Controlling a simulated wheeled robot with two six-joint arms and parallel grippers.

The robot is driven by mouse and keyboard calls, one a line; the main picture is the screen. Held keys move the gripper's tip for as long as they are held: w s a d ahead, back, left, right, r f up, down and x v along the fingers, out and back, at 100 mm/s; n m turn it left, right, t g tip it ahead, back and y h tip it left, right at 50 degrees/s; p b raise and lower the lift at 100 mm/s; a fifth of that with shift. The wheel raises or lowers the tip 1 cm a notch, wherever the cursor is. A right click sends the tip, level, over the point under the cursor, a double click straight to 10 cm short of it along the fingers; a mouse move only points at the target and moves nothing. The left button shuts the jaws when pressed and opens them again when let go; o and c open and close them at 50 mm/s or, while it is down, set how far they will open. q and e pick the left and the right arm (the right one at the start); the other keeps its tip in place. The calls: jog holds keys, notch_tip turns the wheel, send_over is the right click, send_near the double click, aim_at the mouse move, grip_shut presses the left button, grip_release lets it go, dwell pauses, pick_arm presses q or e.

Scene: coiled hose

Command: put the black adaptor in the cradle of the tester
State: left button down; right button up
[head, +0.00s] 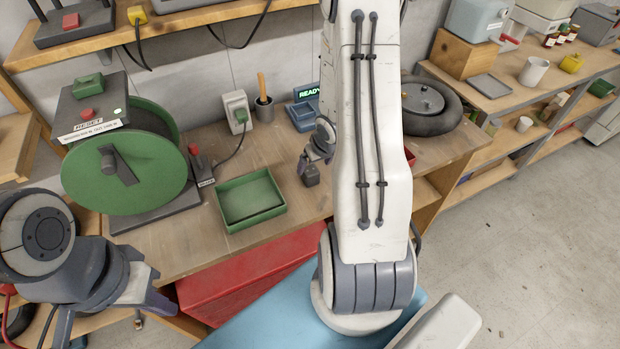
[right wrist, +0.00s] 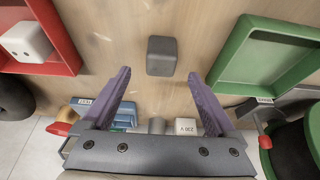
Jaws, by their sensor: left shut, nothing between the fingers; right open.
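The black adaptor (head: 311,176), a small dark block, stands on the bench to the right of the green tray. In the right wrist view the adaptor (right wrist: 161,56) lies ahead of the fingertips, roughly centred between them and apart from both. My right gripper (head: 309,160) is open and empty, close beside the adaptor; its fingers show in the right wrist view (right wrist: 160,80). The blue tester (head: 301,117) with a lit READY display is at the back, partly hidden by my right arm. I cannot make out its cradle. My left gripper (head: 160,300) is shut and empty at lower left.
The green tray (head: 223,206) is empty. A green hose reel (head: 125,180) stands at left. A red tray (right wrist: 73,58) holds a white block (right wrist: 25,41). A pot (head: 264,112) and a white socket box (head: 236,108) stand at the back.

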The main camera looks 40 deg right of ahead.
aim_at(311, 169)
jog(key=x, duration=0.5)
jog(key=shift+w+f, duration=0.25)
jog(key=shift+w, duration=0.1)
jog(key=shift+c, duration=0.3)
grip_shut()
jog(key=shift+r, duration=0.1)
